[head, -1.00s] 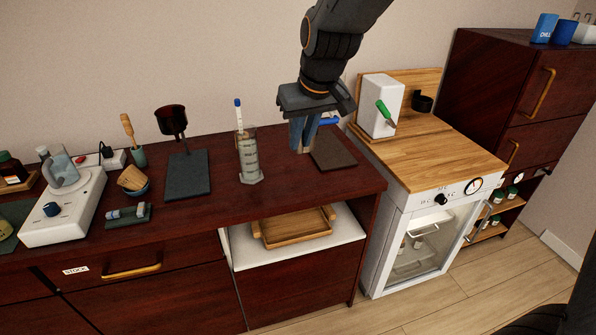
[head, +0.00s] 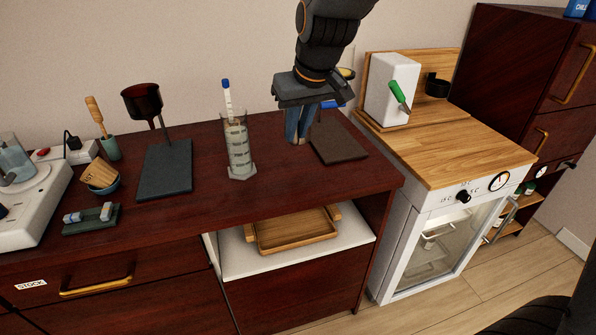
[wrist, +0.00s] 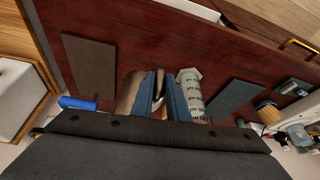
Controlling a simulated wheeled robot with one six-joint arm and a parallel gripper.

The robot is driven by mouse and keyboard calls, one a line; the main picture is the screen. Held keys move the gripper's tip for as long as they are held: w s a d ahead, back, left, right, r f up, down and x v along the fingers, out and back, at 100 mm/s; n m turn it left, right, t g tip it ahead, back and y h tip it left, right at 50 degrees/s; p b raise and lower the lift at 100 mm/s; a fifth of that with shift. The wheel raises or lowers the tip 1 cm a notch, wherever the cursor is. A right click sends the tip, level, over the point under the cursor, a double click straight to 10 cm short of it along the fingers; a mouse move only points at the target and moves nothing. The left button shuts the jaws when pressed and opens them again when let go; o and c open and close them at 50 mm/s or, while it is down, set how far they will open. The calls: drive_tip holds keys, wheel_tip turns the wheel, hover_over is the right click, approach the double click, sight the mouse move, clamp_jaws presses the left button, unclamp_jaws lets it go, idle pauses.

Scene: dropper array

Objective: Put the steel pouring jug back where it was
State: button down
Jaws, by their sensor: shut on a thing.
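My gripper (head: 298,138) hangs over the right part of the dark red counter (head: 215,205), between the graduated cylinder and a brown-grey mat (head: 337,142). Its two blue fingers are shut on the steel pouring jug. In the wrist view a shiny, curved part of the jug (wrist: 159,84) shows between the fingers. Most of the jug is hidden by the fingers, and in the head view I cannot make out its outline. I cannot tell whether its base touches the counter. The mat also shows in the wrist view (wrist: 90,65), bare.
The tall graduated cylinder (head: 238,150) stands close on the left of my gripper. A dark stand with a funnel (head: 143,100) is farther left. The counter's front strip is clear.

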wheel_tip(320, 180, down, 10)
drive_tip(key=shift+r+p, duration=0.1)
drive_tip(key=shift+p, duration=0.6)
drive_tip(key=shift+f, duration=0.2)
drive_tip(key=c, duration=1.7)
unclamp_jaws()
drive_tip(key=shift+r, duration=0.1)
drive_tip(key=shift+s+r, duration=0.1)
drive_tip(key=shift+r, duration=0.45)
drive_tip(key=b+v, duration=0.1)
drive_tip(key=v, duration=1)
drive_tip(key=s+d+f+m+g, duration=0.1)
drive_tip(key=s+d+f, duration=0.3)
drive_tip(key=d, duration=0.1)
drive_tip(key=s+d+f+m+g+h, duration=0.1)
drive_tip(key=s+d+f+m, duration=0.1)
drive_tip(key=s+d+f, duration=0.2)
drive_tip(key=s+d+f+m+h, duration=0.1)
drive_tip(key=s+d+f, duration=0.3)
drive_tip(key=d, duration=0.3)
drive_tip(key=shift+s+f+m+g, duration=0.35)
drive_tip(key=shift+s+m+g, duration=0.05)
drive_tip(key=shift+s, duration=0.25)
